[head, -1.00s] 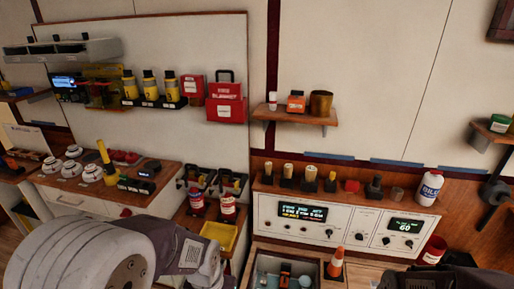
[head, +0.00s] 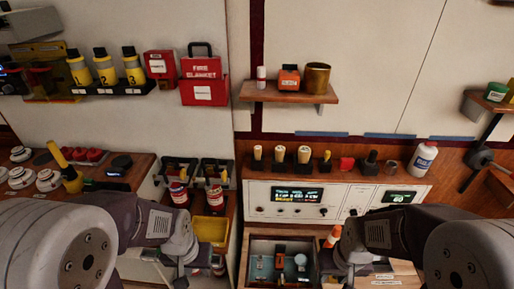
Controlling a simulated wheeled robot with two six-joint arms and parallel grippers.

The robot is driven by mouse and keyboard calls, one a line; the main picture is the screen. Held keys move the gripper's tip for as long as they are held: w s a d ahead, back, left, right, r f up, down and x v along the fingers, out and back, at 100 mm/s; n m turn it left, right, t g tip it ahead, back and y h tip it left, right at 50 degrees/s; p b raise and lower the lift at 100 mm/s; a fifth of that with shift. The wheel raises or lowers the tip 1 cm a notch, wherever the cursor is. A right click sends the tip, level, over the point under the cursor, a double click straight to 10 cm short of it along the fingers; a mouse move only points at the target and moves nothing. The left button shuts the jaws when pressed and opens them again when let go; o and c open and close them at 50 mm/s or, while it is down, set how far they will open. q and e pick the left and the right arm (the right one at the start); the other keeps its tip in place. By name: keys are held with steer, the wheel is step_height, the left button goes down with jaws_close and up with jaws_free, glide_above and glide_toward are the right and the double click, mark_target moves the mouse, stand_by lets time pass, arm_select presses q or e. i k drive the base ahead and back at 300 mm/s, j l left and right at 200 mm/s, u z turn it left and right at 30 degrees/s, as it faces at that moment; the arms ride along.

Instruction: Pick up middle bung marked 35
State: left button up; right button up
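Three cream-topped bungs stand upright in dark holders on the wooden ledge above the control panel: a left one (head: 257,152), a middle one (head: 280,152) and a right one (head: 304,153). Their markings are too small to read. My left gripper (head: 178,268) is low at the left of centre, in front of the yellow tray and well below the bungs. My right gripper (head: 346,268) is low at the right of centre, beside the open drawer, also apart from the bungs. The fingers of both are too dark and small to tell if they are open.
A wall shelf (head: 288,94) hangs above the bungs. An orange cone (head: 333,237) stands by the open box (head: 258,243). The air before the panel is clear.

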mark_target(279, 150)
steer(key=j, duration=0.15)
steer(key=i+j, duration=0.1)
steer(key=j, duration=0.25)
steer(key=i+j+u, duration=0.1)
steer(key=j, duration=0.25)
steer(key=i+j, duration=0.1)
steer(key=j, duration=0.3)
steer(key=i+j, duration=0.1)
steer(key=j, duration=0.25)
steer(key=i+u, duration=0.1)
steer(key=i, duration=0.25)
